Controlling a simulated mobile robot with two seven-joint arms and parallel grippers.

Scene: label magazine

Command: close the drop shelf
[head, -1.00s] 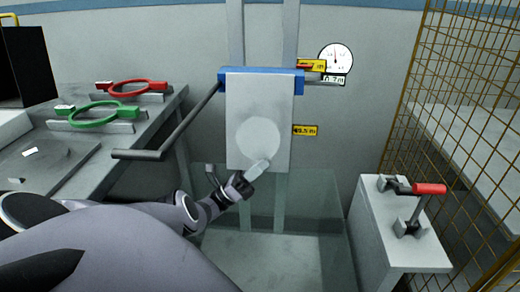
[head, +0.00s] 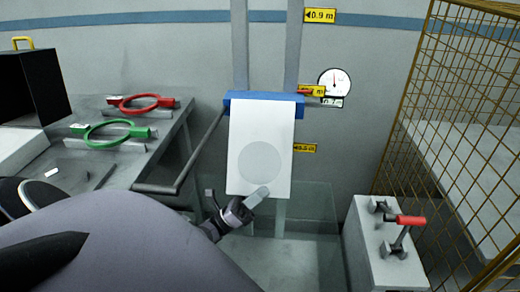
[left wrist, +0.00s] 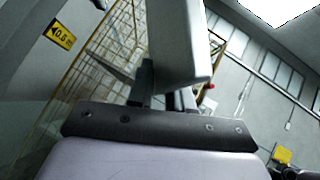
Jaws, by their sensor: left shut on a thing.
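The drop shelf is a pale flat panel (head: 262,125) with a grey disc on its face. In the head view it extends down from a blue bar (head: 235,104) on two upright rails; its exact tilt is hard to tell. My left gripper (head: 258,194) is at the panel's lower edge, shut on it. In the left wrist view a pale slab (left wrist: 178,40) rises from between the dark fingers (left wrist: 165,92) of this gripper. The inner contact is partly hidden. My right gripper is not in view.
A crank-like grey bar (head: 180,172) runs left of the panel. A bench with a red ring (head: 138,103) and a green ring (head: 115,133) stands left. A grey box with a red-handled lever (head: 411,220) and a wire fence (head: 465,110) stand right. A gauge (head: 334,82) is behind.

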